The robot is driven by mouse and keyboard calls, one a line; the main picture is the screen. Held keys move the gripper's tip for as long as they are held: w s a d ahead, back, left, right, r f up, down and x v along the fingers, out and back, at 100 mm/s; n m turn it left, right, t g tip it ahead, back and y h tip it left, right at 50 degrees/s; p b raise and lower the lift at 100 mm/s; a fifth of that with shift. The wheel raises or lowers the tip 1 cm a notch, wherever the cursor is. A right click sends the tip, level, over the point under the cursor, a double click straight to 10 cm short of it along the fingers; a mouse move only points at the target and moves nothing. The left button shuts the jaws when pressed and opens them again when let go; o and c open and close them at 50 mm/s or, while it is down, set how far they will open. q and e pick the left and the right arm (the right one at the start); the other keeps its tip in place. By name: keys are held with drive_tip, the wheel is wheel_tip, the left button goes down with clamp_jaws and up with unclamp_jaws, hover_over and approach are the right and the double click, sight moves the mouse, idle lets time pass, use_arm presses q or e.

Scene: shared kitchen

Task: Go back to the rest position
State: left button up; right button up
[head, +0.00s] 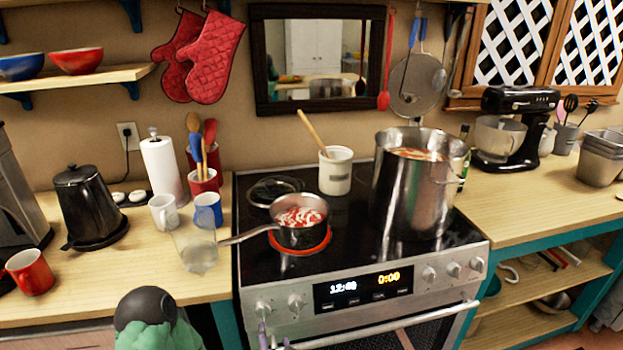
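Neither of my grippers can be made out in the head view. The stove (400,262) stands in the middle of the view. A small saucepan (300,236) with red and white contents sits on a glowing red burner, its handle pointing left. A large steel pot (410,195) with reddish contents stands on the right of the stovetop. A white crock (335,172) with a wooden spoon stands at the back.
A clear container (197,242), a white mug (163,213), a blue mug (208,209), a red mug (30,272) and a black kettle (88,208) stand on the left counter. A dark round thing (146,308) with green below it is at the bottom left. A stand mixer (510,125) stands right.

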drive_tip(key=w+d+f+n+g+h+p, duration=0.1)
drive_tip(key=d+f+n+g+p, duration=0.15)
drive_tip(key=d+f, duration=0.5)
drive_tip(key=w+d+f+n+g+h+p, duration=0.1)
drive_tip(key=w+d+f+n+g, duration=0.3)
drive_tip(key=f, duration=0.6)
drive_tip(key=s+d+f+n+g+p, duration=0.1)
drive_tip(key=s+d+f+g, duration=0.1)
drive_tip(key=s, duration=0.4)
drive_tip(key=s+d+f+n+g+y+p, duration=0.1)
drive_tip(key=s+d+f+g, duration=0.1)
drive_tip(key=s+d+f, duration=0.2)
drive_tip(key=s+d+f+n+g+y+p, duration=0.1)
drive_tip(key=s+d+f+g, duration=0.1)
drive_tip(key=s+f, duration=0.4)
drive_tip(key=shift+s+d, duration=0.85)
drive_tip(key=shift+s, duration=0.05)
